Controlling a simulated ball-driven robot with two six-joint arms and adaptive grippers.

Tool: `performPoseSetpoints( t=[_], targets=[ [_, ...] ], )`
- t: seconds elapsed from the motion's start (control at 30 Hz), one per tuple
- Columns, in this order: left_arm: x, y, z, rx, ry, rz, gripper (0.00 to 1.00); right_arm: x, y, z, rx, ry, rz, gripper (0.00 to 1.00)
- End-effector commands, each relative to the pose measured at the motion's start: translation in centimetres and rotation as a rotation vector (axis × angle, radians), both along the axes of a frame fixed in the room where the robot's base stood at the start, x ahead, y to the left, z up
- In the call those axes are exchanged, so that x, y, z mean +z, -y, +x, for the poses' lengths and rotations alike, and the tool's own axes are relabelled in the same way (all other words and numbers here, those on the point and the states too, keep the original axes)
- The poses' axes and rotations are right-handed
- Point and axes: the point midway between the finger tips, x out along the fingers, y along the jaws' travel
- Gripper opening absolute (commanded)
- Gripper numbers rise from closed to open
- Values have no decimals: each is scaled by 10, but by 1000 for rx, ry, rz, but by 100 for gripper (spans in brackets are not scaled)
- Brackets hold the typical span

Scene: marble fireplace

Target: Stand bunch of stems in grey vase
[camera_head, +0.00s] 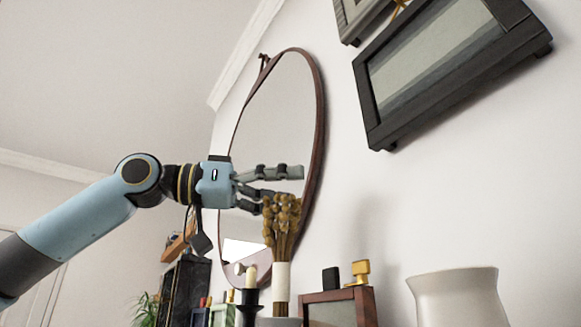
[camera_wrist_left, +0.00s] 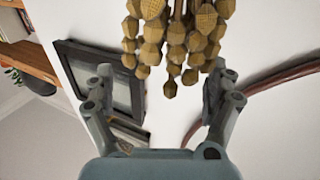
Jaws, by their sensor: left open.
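The bunch of stems (camera_head: 281,225) stands upright, with brown-yellow seed heads on top and a pale wrap around its stems. In the left wrist view the heads (camera_wrist_left: 172,40) hang in from the top, between and beyond the spread fingers (camera_wrist_left: 162,82). My right gripper is out of view.
A round mirror (camera_head: 296,125) hangs behind the left gripper. A candle in a black holder (camera_head: 248,300) stands close left of the bunch. A dark framed picture (camera_head: 325,308) with small black and gold objects is between bunch and vase. More frames (camera_head: 440,70) hang upper right.

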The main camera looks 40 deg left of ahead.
Motion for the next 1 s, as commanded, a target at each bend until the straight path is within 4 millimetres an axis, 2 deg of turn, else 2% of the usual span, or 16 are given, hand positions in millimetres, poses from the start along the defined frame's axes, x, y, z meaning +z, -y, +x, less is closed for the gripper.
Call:
performPoseSetpoints(
  t=[0.5, 0.7, 1.0],
  targets=[
    [77, 3, -1, 2, 3, -4, 88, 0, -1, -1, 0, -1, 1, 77],
    [88, 3, -1, 4, 0, -1, 88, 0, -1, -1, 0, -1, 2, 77],
    [88, 3, -1, 4, -2, -1, 88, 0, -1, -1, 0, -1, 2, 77]
  ],
)
